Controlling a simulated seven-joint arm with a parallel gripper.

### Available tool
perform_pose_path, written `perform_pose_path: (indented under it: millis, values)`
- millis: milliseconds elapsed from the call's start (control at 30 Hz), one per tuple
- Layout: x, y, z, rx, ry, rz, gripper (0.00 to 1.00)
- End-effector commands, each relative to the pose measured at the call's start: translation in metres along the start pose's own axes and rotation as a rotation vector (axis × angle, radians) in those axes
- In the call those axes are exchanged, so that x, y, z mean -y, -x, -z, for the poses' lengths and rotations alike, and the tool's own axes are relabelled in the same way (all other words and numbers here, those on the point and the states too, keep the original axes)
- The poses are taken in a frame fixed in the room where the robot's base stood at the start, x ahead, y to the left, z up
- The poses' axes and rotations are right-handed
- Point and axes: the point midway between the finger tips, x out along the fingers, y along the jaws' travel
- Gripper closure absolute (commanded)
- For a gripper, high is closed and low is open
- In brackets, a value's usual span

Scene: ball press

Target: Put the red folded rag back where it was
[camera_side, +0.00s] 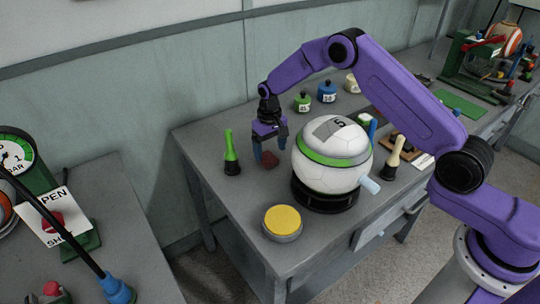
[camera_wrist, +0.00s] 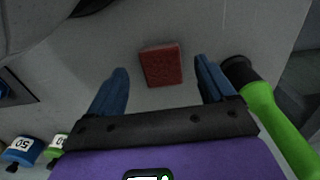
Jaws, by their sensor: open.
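The red folded rag (camera_wrist: 162,64) lies flat on the grey table in the wrist view, between and a little beyond my two blue fingertips. In the side view the rag (camera_side: 268,160) is a small dark red patch on the table, left of the white ball. My gripper (camera_wrist: 162,82) is open and empty, with a finger on either side of the rag's line and a gap to each. In the side view my gripper (camera_side: 270,153) points down just above the rag. I cannot tell the exact height between fingertips and rag.
A green-handled tool (camera_side: 231,154) stands close left of the rag. The white ball with a green band (camera_side: 333,172) sits on a black ring to the right. A yellow-topped round pad (camera_side: 282,221) is at the front. Small weights (camera_side: 303,102) stand behind.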

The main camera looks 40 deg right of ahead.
Motion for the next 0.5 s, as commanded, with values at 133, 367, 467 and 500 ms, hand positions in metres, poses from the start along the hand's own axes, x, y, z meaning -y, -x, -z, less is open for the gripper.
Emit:
perform_pose_path:
  millis: [133, 367, 467, 500]
  values:
    - [0.0, 0.033, 0.001, -0.004, 0.0, 0.001, 0.17]
    - [0.0, 0.07, 0.001, -0.003, 0.0, 0.001, 0.17]
    - [0.0, 0.079, 0.001, -0.002, 0.0, 0.0, 0.17]
    - [0.0, 0.081, 0.0, -0.002, 0.0, 0.0, 0.17]
